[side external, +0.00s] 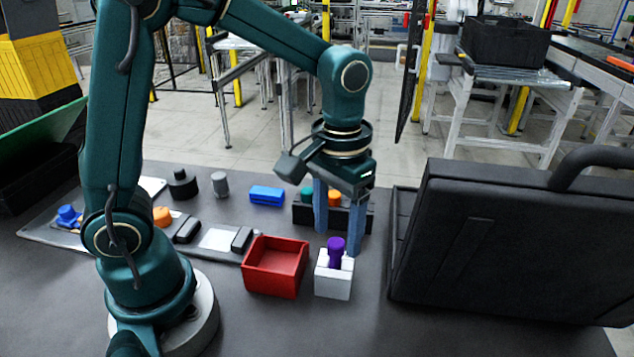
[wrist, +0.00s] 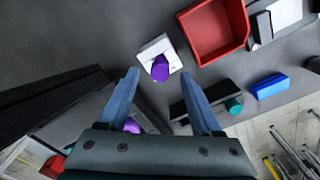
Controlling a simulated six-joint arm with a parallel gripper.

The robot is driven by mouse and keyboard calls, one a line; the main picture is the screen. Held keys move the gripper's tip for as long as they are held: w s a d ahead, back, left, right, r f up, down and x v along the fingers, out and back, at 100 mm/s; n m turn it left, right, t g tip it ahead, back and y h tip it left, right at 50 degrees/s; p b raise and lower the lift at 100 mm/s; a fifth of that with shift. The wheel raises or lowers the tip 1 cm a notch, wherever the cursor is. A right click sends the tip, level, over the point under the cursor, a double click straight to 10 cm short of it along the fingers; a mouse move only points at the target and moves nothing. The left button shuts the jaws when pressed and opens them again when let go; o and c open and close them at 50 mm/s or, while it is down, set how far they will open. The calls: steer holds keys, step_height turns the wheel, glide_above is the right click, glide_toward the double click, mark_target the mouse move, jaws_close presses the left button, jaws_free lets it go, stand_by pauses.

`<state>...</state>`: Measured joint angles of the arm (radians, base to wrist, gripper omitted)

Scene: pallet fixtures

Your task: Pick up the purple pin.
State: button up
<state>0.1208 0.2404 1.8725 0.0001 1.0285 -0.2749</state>
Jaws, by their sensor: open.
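The purple pin (side external: 337,245) stands upright in a white block (side external: 333,283) on the dark table. In the wrist view the pin (wrist: 160,70) shows just ahead of the fingertips, with the white block (wrist: 152,46) around its base. My gripper (side external: 338,243) is open, its blue fingers pointing down. In the side view the fingertips are at about the pin's height in the picture, and the right finger overlaps the block's edge. In the wrist view my gripper (wrist: 160,74) has nothing between its fingertips, and I cannot tell how far the pin is from them.
A red bin (side external: 275,268) stands just left of the white block. A black holder (side external: 303,214) with teal and orange pieces is behind. A large black case (side external: 510,240) stands to the right. A blue block (side external: 266,195) lies farther back.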

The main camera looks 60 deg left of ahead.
mark_target(335, 246)
steer(key=shift+f, duration=1.5)
jaws_close()
steer(key=shift+r, duration=0.1)
